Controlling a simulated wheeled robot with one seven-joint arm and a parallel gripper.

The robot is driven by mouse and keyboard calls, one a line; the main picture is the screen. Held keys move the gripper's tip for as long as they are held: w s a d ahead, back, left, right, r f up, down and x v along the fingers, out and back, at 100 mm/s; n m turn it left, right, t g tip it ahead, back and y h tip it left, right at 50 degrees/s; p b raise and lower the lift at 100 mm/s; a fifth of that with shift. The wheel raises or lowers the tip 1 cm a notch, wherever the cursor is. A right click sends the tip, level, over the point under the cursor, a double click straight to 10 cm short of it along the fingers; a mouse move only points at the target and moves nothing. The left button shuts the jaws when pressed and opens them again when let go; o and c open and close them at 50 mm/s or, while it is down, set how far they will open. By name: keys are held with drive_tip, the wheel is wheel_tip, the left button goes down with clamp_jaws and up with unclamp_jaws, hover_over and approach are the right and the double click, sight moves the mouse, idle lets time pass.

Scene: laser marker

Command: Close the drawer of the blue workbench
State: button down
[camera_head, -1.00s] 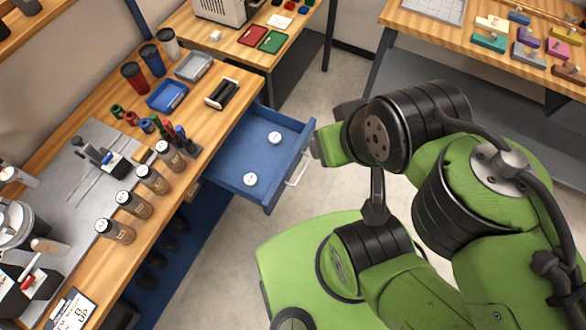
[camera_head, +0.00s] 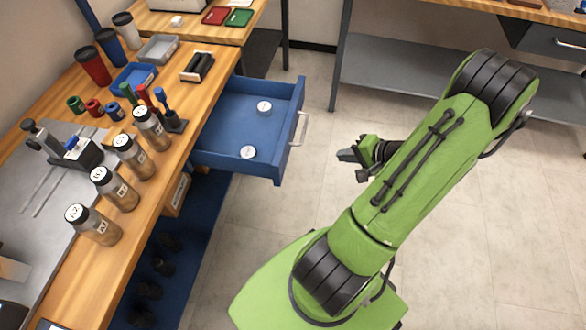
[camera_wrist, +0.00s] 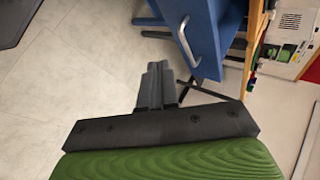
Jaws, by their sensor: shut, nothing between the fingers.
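The blue drawer (camera_head: 240,136) of the workbench (camera_head: 105,277) is pulled out to the right and stands open. Two small white round pieces lie inside it. Its silver bar handle (camera_head: 299,128) is on the right front face; the handle (camera_wrist: 185,35) also shows in the wrist view, above and to the right of the fingers. My gripper (camera_head: 350,155) is to the right of the drawer front, apart from it, pointing left. In the wrist view my gripper (camera_wrist: 155,85) has its fingers together with nothing between them.
Several bottles (camera_head: 119,188), cups and a blue tray (camera_head: 133,77) stand on the wooden worktop. A second table with a grey lower shelf (camera_head: 400,68) is at the back right. The floor between drawer and gripper is clear.

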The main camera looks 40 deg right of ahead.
drive_tip(key=w+r+b+x, duration=0.2)
drive_tip(key=b+x, duration=0.1)
drive_tip(key=x, duration=0.9)
drive_tip(key=shift+w+f, duration=0.2)
drive_tip(key=shift+w, duration=0.05)
drive_tip(key=shift+a, duration=0.1)
